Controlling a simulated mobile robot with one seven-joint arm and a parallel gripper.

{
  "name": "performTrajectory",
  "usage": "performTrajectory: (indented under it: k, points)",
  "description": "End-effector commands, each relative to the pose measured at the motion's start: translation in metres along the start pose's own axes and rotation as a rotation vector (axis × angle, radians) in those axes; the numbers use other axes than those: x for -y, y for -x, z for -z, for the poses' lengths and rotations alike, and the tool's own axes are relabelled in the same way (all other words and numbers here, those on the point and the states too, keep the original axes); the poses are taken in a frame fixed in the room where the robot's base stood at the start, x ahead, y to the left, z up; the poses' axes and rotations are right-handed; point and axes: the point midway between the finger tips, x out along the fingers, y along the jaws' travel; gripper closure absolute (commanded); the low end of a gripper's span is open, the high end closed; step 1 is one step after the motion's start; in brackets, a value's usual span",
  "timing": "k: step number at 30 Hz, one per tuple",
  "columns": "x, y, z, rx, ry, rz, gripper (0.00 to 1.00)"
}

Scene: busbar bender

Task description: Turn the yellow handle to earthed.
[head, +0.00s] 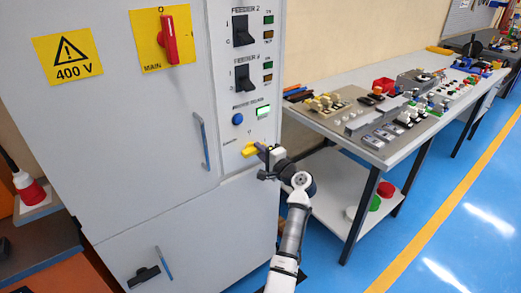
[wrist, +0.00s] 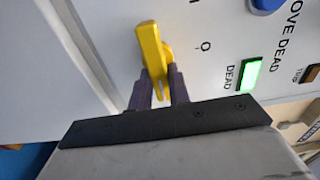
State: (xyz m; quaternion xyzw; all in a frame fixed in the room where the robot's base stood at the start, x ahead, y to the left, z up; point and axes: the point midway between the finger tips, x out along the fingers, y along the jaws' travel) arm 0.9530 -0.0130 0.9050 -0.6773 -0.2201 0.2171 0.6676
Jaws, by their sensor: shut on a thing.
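The yellow handle (head: 251,149) is on the lower right of the grey cabinet's front panel. In the wrist view the yellow handle (wrist: 151,48) stands out from the panel, with an "O" mark to its right. My gripper (head: 262,150) reaches it from the right in the head view. In the wrist view the two dark fingers of my gripper (wrist: 160,85) are on either side of the handle's near end, shut on it. The handle's pivot and the earthed marking are not clearly readable.
A green "DEAD" lamp (wrist: 250,74) is lit beside a blue button (head: 238,119). Black feeder switches (head: 243,77) and a red main switch (head: 169,40) are above. A workbench (head: 372,153) with parts stands right of the cabinet. Blue floor (head: 330,262) is clear in front.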

Motion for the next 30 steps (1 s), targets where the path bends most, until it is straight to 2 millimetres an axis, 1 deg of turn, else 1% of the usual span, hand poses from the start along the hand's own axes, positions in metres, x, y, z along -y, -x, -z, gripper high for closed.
performTrajectory:
  k: [6,17,18,22,30]
  points:
    - [-0.0016,0.0004,-0.0001,0.001,-0.03,-0.002,1.0]
    - [-0.002,0.0005,0.0001,0.0,-0.033,-0.002,1.0]
    - [-0.002,0.0005,0.0001,0.0,-0.033,-0.002,0.78]
    - [-0.0016,0.0004,0.0002,0.0,-0.032,-0.001,0.61]
    - [-0.001,0.0006,0.0002,0.0,-0.03,0.0,0.6]
